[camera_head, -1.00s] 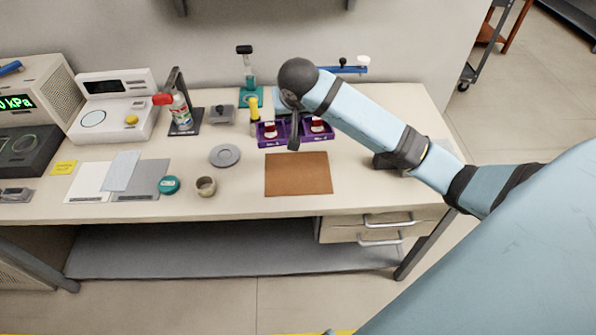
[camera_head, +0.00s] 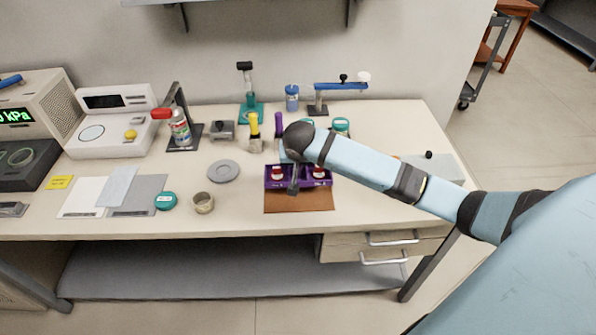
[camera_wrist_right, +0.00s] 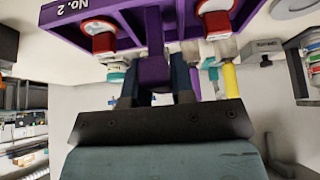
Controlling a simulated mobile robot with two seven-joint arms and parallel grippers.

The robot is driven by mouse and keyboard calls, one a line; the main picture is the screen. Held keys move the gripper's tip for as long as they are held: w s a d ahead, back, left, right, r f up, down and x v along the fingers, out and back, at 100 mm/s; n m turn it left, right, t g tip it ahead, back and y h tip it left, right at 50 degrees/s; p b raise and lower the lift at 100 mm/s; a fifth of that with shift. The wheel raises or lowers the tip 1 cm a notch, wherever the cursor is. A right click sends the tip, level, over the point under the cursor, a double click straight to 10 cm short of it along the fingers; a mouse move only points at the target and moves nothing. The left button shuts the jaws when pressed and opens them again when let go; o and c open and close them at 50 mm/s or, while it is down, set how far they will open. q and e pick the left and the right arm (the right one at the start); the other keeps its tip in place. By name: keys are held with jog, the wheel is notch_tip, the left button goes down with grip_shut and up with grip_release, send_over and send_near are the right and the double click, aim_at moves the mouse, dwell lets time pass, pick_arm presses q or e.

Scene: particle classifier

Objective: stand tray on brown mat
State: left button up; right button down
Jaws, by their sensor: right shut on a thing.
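The purple tray (camera_head: 316,181) holds red-topped items in its compartments and shows over the back part of the brown mat (camera_head: 300,201). The front of the mat is bare. I cannot tell whether the tray touches the mat or hangs just above it. My right gripper (camera_head: 294,186) is at the middle of the tray, reaching down from the arm. In the right wrist view the gripper (camera_wrist_right: 157,88) is shut on the tray's purple handle (camera_wrist_right: 154,45), and the tray's wall (camera_wrist_right: 95,14) reads "No. 2". My left gripper is not in view.
A grey round dish (camera_head: 223,171), a small cup (camera_head: 203,203) and a teal lid (camera_head: 166,201) lie left of the mat. Yellow and purple handled tools (camera_head: 254,130) stand behind the tray. A blue-armed stand (camera_head: 340,87) is at the back. The table right of the mat is partly clear.

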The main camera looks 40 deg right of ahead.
notch_tip(320, 180, down, 4)
jog(key=shift+f, duration=0.2)
jog(key=shift+f, duration=0.1)
jog(key=c, duration=1)
grip_release()
jog(key=shift+o, duration=0.2)
